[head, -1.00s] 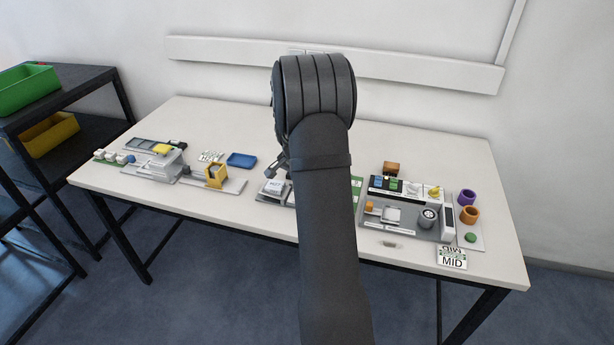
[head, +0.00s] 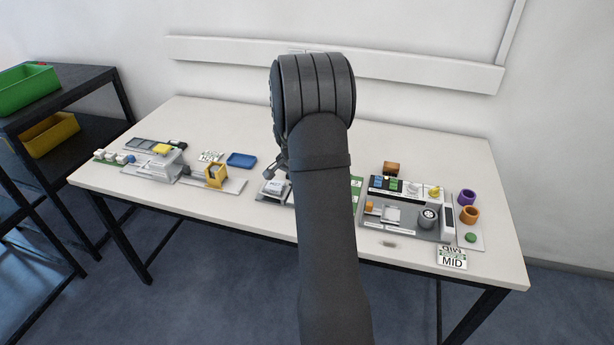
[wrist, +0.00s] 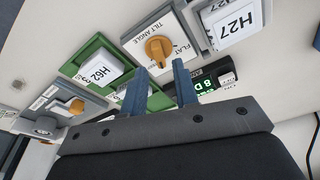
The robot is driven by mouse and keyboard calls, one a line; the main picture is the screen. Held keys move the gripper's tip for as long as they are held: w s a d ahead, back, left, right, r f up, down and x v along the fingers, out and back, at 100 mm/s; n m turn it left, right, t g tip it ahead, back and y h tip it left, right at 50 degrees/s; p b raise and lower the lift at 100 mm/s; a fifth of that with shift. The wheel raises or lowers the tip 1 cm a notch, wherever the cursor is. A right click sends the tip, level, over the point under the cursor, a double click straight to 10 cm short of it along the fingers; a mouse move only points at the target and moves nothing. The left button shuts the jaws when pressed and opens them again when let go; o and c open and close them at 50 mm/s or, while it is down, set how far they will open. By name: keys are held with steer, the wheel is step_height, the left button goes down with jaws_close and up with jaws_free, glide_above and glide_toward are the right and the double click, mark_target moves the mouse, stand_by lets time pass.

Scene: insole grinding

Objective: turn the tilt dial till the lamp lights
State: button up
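The tilt dial (wrist: 159,50) is an orange knob on a white plate marked "TILT ANGLE" and "FLAT", in the upper middle of the wrist view. My gripper (wrist: 159,67) is open, with its two blue fingers apart and their tips just short of the knob in the picture. I cannot tell whether they touch it. A dark display (wrist: 206,86) with green characters is partly hidden behind the right finger. A small "ON" label (wrist: 228,80) sits beside it; I cannot make out a lit lamp. In the head view my arm hides the dial.
White blocks marked H62 (wrist: 97,69) and H27 (wrist: 234,24) sit either side of the dial. A grey fixture with a grey knob (wrist: 45,125) is at the wrist view's left. In the head view, a blue tray (head: 241,160) and purple and orange cups (head: 468,213) stand on the table.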

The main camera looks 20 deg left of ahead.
steer(key=shift+f, duration=1.7)
steer(key=shift+r, duration=0.15)
jaws_close()
steer(key=shift+n, duration=0.5)
jaws_free()
steer(key=shift+r, duration=3.5)
